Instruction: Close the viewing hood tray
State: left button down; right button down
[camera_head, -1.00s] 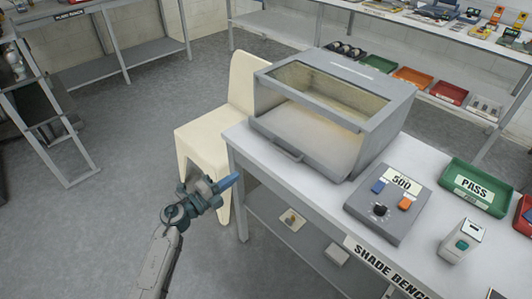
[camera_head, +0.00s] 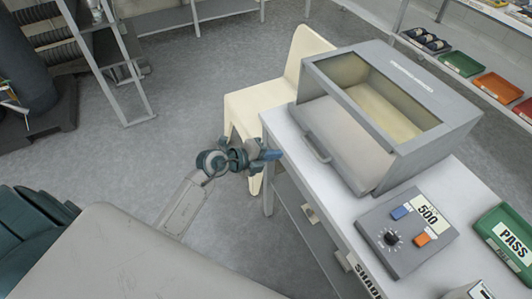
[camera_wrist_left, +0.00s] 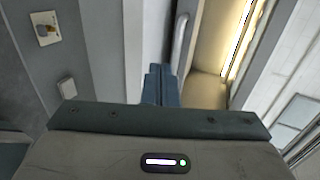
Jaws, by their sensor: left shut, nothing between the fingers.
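The viewing hood (camera_head: 385,105) is a grey box with a glass top, standing on the bench. Its tray (camera_head: 335,150) is pulled out at the front, with a bar handle (camera_head: 316,146) on its front edge. My left gripper (camera_head: 272,155) is shut and empty, just left of the bench edge and in front of the tray handle, apart from it. In the left wrist view its shut fingers (camera_wrist_left: 160,84) point toward the handle (camera_wrist_left: 181,40) and the lit hood interior (camera_wrist_left: 225,62). My right gripper is not in view.
The bench (camera_head: 300,180) holds a control box marked 500 (camera_head: 408,230) and a green PASS tray (camera_head: 508,240). A cream chair (camera_head: 275,85) stands close behind my left gripper, beside the bench. Open floor (camera_head: 190,90) lies to the left.

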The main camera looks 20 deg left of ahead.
pick_arm(q)
jog(key=p, duration=0.2)
send_near(316, 141)
jog(key=w+f, duration=0.1)
jog(key=d+f, duration=0.1)
jog(key=f, duration=0.1)
jog(key=shift+w+d, duration=0.15)
jog(key=shift+w, duration=0.25)
jog(key=shift+w+d+r, duration=0.1)
jog(key=shift+w+d, duration=0.1)
jog(key=shift+w, duration=0.1)
jog(key=w+d, duration=0.2)
jog(key=shift+w+d+p, duration=0.1)
jog(key=shift+w+p, duration=0.25)
jog(key=shift+p, duration=0.05)
jog(key=shift+s, duration=0.1)
